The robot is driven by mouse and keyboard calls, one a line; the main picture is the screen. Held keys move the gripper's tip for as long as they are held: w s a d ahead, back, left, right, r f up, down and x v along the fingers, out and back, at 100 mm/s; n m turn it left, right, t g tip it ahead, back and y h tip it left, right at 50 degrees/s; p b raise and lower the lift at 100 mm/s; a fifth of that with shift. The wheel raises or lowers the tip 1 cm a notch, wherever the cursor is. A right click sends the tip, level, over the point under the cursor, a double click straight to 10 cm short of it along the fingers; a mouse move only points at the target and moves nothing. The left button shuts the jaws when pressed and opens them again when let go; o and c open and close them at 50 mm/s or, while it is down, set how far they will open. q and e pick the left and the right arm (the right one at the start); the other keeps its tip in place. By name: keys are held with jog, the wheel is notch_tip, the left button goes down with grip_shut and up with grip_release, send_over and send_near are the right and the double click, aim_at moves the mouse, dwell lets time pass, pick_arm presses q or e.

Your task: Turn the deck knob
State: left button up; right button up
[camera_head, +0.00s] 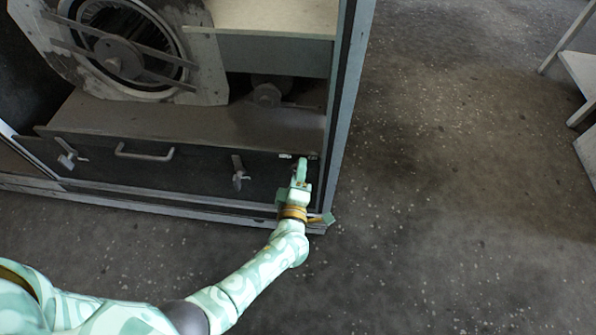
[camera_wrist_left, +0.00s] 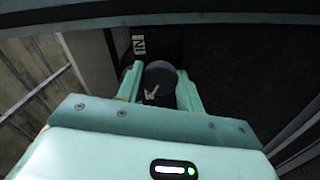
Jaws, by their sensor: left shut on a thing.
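The deck knob (camera_wrist_left: 160,80) is a round dark knob with a pale pointer mark, seen in the left wrist view. It sits between the two fingers of my left gripper (camera_wrist_left: 161,92), which is shut on it. In the head view my left gripper (camera_head: 300,172) reaches the right end of the dark front panel (camera_head: 205,178) of the housing. There the gripper hides the knob. My right gripper is not in view.
The housing holds a round blower (camera_head: 118,58) at upper left. The panel bears a bar handle (camera_head: 144,155) and two latch handles, one at left (camera_head: 68,158) and one nearer my gripper (camera_head: 238,176). Bare floor (camera_head: 450,220) lies to the right. A pale structure (camera_head: 580,75) stands at the right edge.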

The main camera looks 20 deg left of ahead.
pick_arm(q)
jog(key=shift+f+m, duration=0.1)
jog(key=shift+m, duration=0.8)
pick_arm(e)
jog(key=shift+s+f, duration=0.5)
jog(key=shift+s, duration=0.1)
pick_arm(q)
jog(key=o, duration=1)
jog(key=shift+d, duration=0.1)
jog(key=shift+s, duration=0.1)
